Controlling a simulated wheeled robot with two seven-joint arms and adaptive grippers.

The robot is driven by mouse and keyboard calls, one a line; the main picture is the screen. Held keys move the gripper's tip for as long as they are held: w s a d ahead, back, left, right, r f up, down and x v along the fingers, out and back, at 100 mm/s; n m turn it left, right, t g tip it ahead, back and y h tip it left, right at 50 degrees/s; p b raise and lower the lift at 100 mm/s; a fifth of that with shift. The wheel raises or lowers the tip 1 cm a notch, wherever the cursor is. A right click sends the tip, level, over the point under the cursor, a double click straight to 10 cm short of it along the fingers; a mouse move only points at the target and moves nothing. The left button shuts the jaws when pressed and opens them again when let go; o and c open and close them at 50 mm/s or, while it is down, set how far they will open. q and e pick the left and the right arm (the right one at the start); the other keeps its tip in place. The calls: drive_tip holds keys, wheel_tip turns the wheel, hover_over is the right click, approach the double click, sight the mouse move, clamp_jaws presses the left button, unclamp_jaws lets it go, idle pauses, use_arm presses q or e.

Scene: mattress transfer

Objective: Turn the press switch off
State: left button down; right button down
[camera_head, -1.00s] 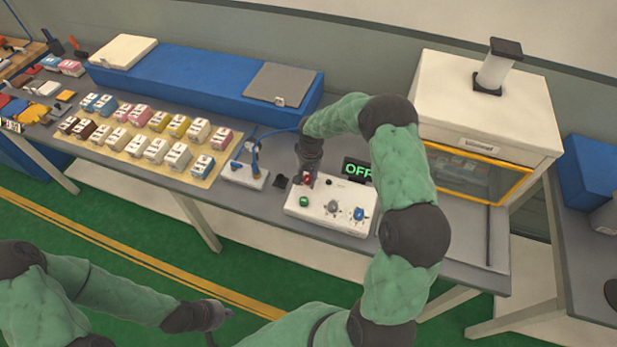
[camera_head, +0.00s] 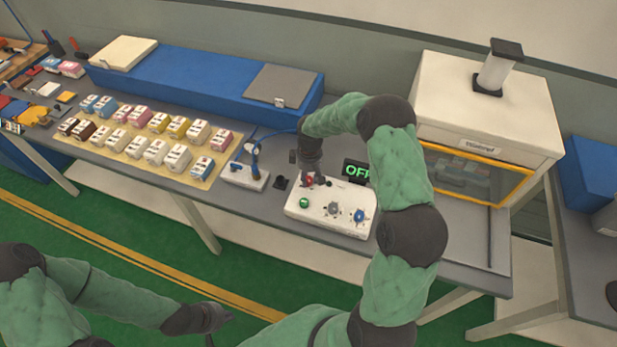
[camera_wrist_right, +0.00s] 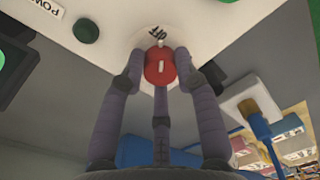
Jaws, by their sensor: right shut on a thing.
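The white control box (camera_head: 330,222) on the bench carries a green button (camera_head: 304,203), a grey knob, a blue knob and a red round switch (camera_head: 309,182). My right gripper (camera_head: 306,178) is at the red switch. In the right wrist view, the fingers (camera_wrist_right: 160,68) close around the red switch (camera_wrist_right: 160,66), which has a white mark on its face. The display (camera_head: 357,172) behind the box shows green letters reading OFF, partly hidden by my right arm. My left gripper (camera_head: 228,318) hangs low over the floor, away from the bench; its jaw opening is unclear.
A white block with a blue lever (camera_head: 246,175) stands left of the box. Several coloured small boxes (camera_head: 150,140) lie on a tan mat further left. A white cabinet with a yellow-framed window (camera_head: 487,105) stands at right. A long blue case lies behind.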

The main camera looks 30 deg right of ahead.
sight(309, 178)
drive_tip(key=shift+n, duration=0.5)
drive_tip(key=c, duration=0.9)
unclamp_jaws()
wheel_tip(309, 178, up, 12)
drive_tip(key=shift+w+d, duration=0.15)
drive_tip(key=shift+d, duration=0.05)
drive_tip(key=shift+f, duration=0.1)
